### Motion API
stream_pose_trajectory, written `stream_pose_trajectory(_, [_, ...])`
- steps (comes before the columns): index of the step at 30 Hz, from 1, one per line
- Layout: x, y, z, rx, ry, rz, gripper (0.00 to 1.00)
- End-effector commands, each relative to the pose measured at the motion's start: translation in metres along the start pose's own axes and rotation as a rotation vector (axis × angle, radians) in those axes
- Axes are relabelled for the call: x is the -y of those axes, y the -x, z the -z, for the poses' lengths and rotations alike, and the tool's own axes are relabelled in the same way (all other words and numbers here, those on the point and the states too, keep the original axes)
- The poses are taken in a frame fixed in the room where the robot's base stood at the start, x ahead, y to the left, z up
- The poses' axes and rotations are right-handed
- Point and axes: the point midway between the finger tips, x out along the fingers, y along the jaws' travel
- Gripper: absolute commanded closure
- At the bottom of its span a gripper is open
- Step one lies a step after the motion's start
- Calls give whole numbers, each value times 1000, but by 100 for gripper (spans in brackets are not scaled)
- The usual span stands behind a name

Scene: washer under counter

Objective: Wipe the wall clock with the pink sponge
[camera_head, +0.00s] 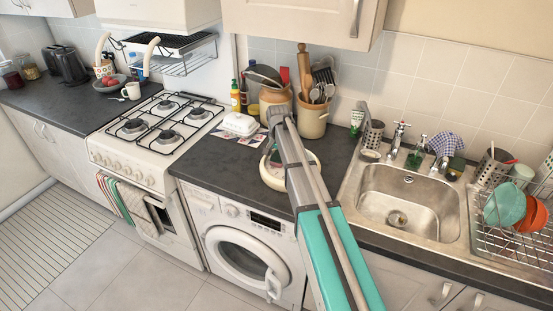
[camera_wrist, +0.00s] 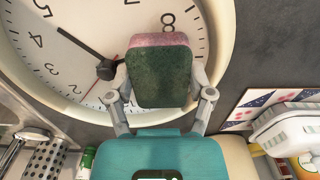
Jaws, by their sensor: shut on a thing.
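The wall clock (camera_head: 274,183) lies on the dark worktop above the washing machine, partly hidden behind my arm. In the wrist view its white face (camera_wrist: 60,65) with black numerals and hands fills the upper left, inside a cream rim (camera_wrist: 226,40). My gripper (camera_wrist: 162,85) is shut on the sponge (camera_wrist: 160,78), which has a dark green side toward the camera and a pink layer (camera_wrist: 160,40) at its far edge. The sponge covers part of the clock face. I cannot tell whether it touches the face. In the head view the gripper is mostly hidden by my arm.
A white butter dish (camera_head: 239,125) and cards stand left of the clock. Utensil pots (camera_head: 312,118) and bottles stand behind it. The sink (camera_head: 410,200) and dish rack (camera_head: 515,225) are to the right, the gas hob (camera_head: 165,125) to the left.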

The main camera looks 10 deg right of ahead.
Motion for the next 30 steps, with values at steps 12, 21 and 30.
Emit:
stream_pose_trajectory(12, [0, -1, 13, -1, -1, 0, 70])
stream_pose_trajectory(21, [0, -1, 14, -1, 0, 0, 70])
stream_pose_trajectory(30, [0, -1, 8, 0, 0, 0, 70])
